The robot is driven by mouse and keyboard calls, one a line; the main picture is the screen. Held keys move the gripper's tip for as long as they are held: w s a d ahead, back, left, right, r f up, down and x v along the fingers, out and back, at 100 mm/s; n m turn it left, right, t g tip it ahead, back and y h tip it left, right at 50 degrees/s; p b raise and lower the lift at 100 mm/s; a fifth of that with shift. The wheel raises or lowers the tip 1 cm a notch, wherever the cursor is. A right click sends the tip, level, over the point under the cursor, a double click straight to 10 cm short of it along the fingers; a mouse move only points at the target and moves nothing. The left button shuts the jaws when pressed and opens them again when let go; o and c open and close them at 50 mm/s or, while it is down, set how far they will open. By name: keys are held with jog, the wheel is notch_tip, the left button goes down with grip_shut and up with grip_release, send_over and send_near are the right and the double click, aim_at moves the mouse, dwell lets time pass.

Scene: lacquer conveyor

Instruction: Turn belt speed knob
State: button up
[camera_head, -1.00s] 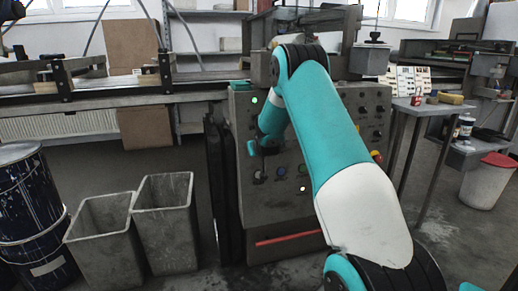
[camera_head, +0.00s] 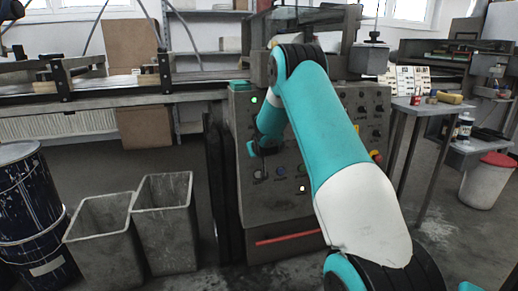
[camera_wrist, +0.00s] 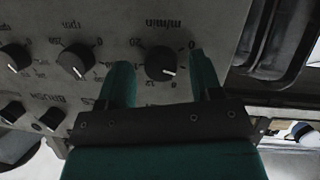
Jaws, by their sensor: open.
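The belt speed knob, a round black knob (camera_wrist: 160,62) with a white pointer line, is on the grey panel in the wrist view. Its scale is marked "m/min" and appears upside down. My gripper (camera_wrist: 158,68) is open, with one teal finger on each side of this knob and a gap visible to each. I cannot tell how deep the fingertips reach. In the head view, my arm hides the knob and most of the gripper in front of the control cabinet (camera_head: 285,215).
The "rpm" knob (camera_wrist: 75,60) and several other black knobs sit close by on the panel. The panel edge is near the right finger. Two grey bins (camera_head: 165,228) and a dark blue drum (camera_head: 32,215) stand left of the cabinet. A side table (camera_head: 432,108) stands right.

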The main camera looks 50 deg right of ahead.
jog(key=p+v, duration=0.2)
jog(key=v, duration=1.5)
jog(key=shift+s+a+p, duration=0.15)
jog(key=shift+a+p, duration=0.1)
jog(key=shift+p, duration=0.05)
jog(key=s+a+r+n+g+y, duration=0.1)
jog(key=s+a+n+y, duration=0.15)
jog(key=a, duration=0.75)
jog(key=s+a+r+n+g+y, duration=0.15)
jog(key=a+y, duration=0.25)
jog(key=a, duration=0.6)
jog(key=s+a+r+n+g+y, duration=0.1)
jog(key=s+a+n+y, duration=0.15)
jog(key=a, duration=0.75)
jog(key=s+a+r+n+g+y, duration=0.25)
jog(key=s+a, duration=0.35)
jog(key=s, duration=0.3)
jog(key=s+a+r+n+g+y, duration=0.1)
jog(key=s+a+n+g, duration=0.35)
jog(key=s, duration=0.45)
notch_tip(320, 180, up, 27)
jog(key=m+p, duration=0.1)
jog(key=p, duration=2.6)
jog(key=shift+w+a, duration=0.2)
jog(key=shift+a, duration=0.15)
jog(key=shift+f+t+h, duration=0.1)
jog(key=shift+t+h, duration=0.15)
